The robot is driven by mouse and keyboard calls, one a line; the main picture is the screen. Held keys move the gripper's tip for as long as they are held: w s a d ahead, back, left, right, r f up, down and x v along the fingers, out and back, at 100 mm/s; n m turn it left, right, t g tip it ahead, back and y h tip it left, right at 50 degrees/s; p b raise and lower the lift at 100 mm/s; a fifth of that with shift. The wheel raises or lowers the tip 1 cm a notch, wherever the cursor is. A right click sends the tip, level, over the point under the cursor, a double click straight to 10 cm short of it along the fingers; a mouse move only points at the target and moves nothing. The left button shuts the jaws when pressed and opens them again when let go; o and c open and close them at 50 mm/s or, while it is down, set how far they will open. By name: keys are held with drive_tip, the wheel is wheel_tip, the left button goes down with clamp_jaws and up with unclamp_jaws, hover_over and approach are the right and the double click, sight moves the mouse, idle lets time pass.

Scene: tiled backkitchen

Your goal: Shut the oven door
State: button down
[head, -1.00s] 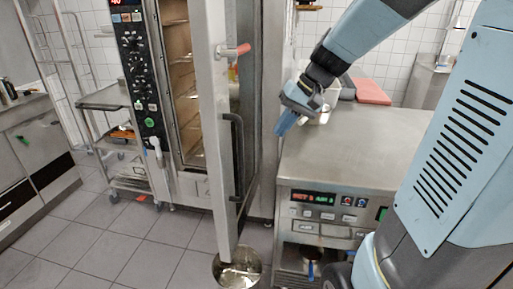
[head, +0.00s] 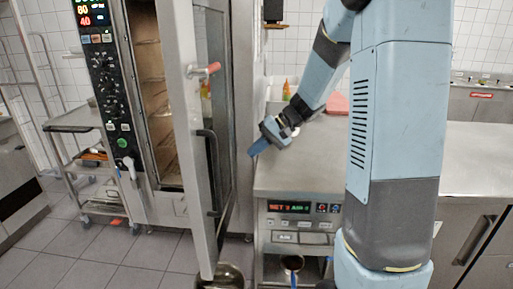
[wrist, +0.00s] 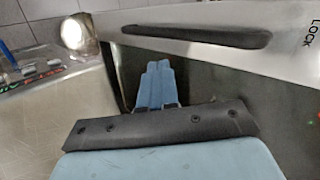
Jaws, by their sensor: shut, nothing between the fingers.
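The oven (head: 112,110) stands at the left in the head view, with its door (head: 200,150) swung open toward me. The door has a dark vertical handle (head: 210,170) and a red-tipped lever (head: 208,70) higher up. The rack-lined cavity (head: 150,90) shows behind the door's left edge. My gripper (head: 254,152) is shut and empty, just right of the door and above the left end of the steel counter. In the wrist view my closed fingers (wrist: 157,82) point toward the door (wrist: 225,22), whose dark handle (wrist: 195,34) runs across the top. I cannot tell whether they touch.
A counter unit (head: 300,165) with a lit display stands right of the door. A metal pot (head: 222,277) sits on the floor below the door. A wheeled cart (head: 75,125) stands left of the oven. Tiled floor (head: 120,250) is free in front of the oven.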

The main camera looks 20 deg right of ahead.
drive_tip(key=w+a+f, duration=0.1)
drive_tip(key=a+f, duration=0.3)
drive_tip(key=a, duration=0.4)
drive_tip(key=shift+w+a+f, duration=0.15)
drive_tip(key=shift+w+a, duration=0.15)
drive_tip(key=shift+w, duration=0.05)
drive_tip(key=shift+w+a, duration=0.1)
drive_tip(key=shift+a, duration=0.05)
